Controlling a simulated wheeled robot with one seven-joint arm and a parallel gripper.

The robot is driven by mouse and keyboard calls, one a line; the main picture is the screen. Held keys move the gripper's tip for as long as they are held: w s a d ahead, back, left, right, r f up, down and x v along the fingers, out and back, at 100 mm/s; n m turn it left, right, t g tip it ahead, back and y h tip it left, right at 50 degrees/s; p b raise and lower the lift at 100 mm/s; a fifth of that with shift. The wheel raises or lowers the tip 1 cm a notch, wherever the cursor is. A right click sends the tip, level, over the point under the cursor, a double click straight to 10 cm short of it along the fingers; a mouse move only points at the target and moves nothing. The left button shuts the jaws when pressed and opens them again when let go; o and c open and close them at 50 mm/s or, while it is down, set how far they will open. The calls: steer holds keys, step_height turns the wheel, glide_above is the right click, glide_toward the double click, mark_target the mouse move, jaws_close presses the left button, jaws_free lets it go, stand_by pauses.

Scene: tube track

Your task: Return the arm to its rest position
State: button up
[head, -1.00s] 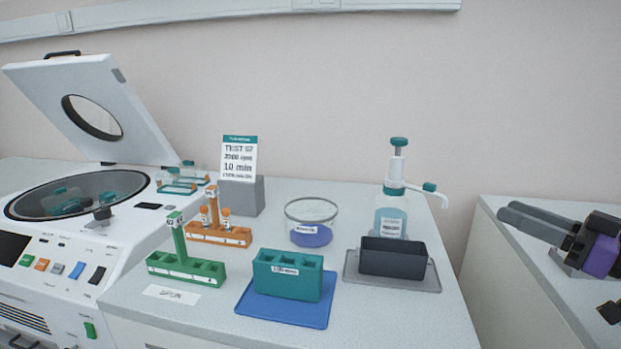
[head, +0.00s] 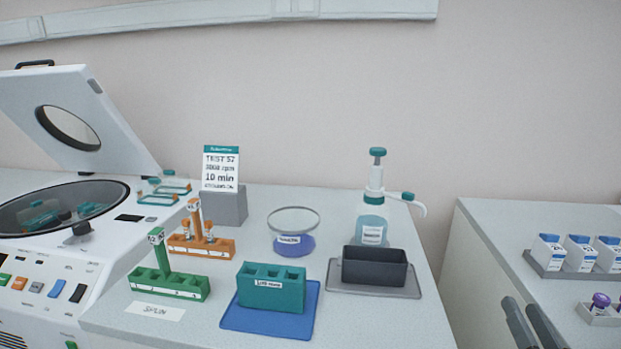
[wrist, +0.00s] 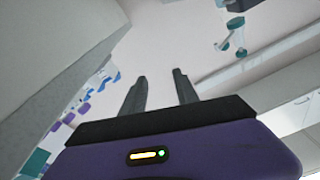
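My gripper shows in the wrist view (wrist: 160,75) with its two dark fingers apart and nothing between them. In the head view only the fingers of my gripper (head: 522,308) show, at the lower right edge in front of the right bench; its purple body is out of that picture. It is clear of the racks and other items on the middle bench.
The right bench (head: 490,235) holds white bottles on a tray (head: 548,264) and purple-capped items (head: 600,300). The middle bench holds a teal rack (head: 270,288), green rack (head: 180,284), orange rack (head: 205,249), dark bin (head: 375,268) and dispenser bottle (head: 372,228). The centrifuge (head: 50,270) stands open at left.

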steer(key=s+a+f+n+g+y+p, duration=0.1)
steer(key=s+a, duration=0.5)
steer(key=s, duration=0.6)
steer(key=s+a+f+n+g+y+p, duration=0.1)
steer(key=s+a, duration=0.5)
steer(key=s, duration=0.6)
steer(key=s+a+f+n+g+y+p, duration=0.2)
steer(key=s+a, duration=0.4)
steer(key=s, duration=0.6)
steer(key=f+n+p, duration=0.1)
steer(key=n+p, duration=0.1)
steer(key=shift+a+f+p, duration=0.2)
steer(key=shift+a+p, duration=0.15)
steer(key=shift+a, duration=0.05)
